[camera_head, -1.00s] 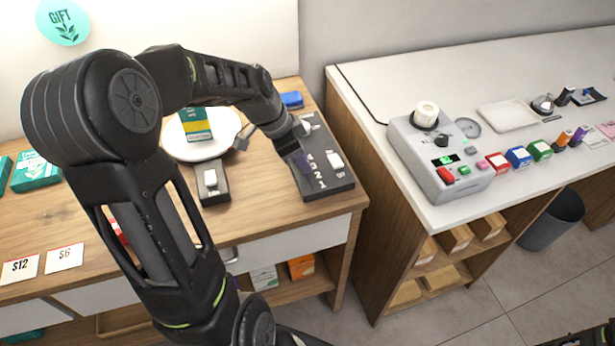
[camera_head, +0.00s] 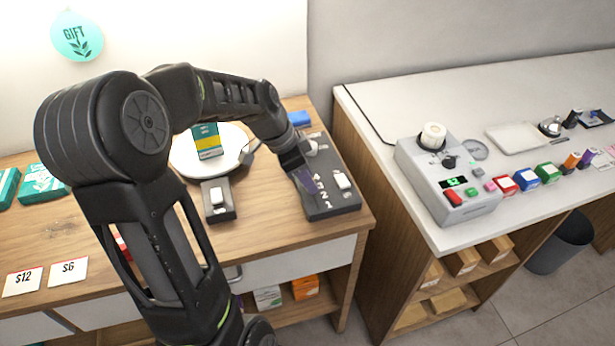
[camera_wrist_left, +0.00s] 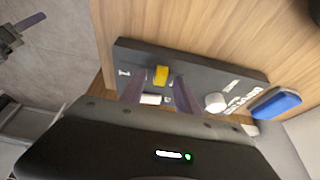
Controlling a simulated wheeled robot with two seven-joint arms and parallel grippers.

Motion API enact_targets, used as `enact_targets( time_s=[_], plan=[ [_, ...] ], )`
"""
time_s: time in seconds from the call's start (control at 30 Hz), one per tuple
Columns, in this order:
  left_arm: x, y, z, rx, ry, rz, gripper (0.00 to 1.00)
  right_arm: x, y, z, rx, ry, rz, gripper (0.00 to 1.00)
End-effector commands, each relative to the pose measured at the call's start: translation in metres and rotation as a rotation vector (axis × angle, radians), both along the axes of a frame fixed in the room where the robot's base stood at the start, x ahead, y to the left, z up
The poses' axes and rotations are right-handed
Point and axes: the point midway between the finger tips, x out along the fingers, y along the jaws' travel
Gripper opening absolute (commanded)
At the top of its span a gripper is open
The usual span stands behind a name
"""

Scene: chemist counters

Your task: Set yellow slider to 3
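The dark slider panel (camera_head: 345,207) lies near the right end of the wooden counter, with white digits and a white slider knob (camera_head: 342,181). My left gripper (camera_head: 306,178) is over its left side, fingers pointing down. In the left wrist view, the yellow slider knob (camera_wrist_left: 161,75) shows between the two parted purple fingers of my left gripper (camera_wrist_left: 159,95), with gaps at its sides. The yellow knob is hidden in the head view. A dark part at the upper left of the wrist view looks like my right gripper (camera_wrist_left: 22,28); its fingers are unclear.
A white plate (camera_head: 229,143) with a box (camera_head: 207,141) and a small device (camera_head: 219,200) stand left of the panel. A blue object (camera_head: 299,118) lies behind it. A gap separates this counter from the white counter (camera_head: 400,95) with a grey machine (camera_head: 430,170).

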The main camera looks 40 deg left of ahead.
Motion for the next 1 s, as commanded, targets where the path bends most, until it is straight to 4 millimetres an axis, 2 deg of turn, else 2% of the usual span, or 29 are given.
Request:
enact_targets(
  time_s=[0.33,0.5,1.0],
  plan=[
    [-0.016,0.013,0.049,0.003,-0.005,0.002,0.38,0.001,0.0,-0.007,0.002,-0.003,0.0,0.36],
    [-0.022,0.016,0.065,0.002,-0.003,0.0,0.38,0.001,0.0,-0.008,0.002,-0.003,0.0,0.36],
    [-0.023,0.016,0.067,0.001,-0.001,0.0,0.38,0.001,0.0,-0.008,0.002,-0.003,0.0,0.36]
  ],
)
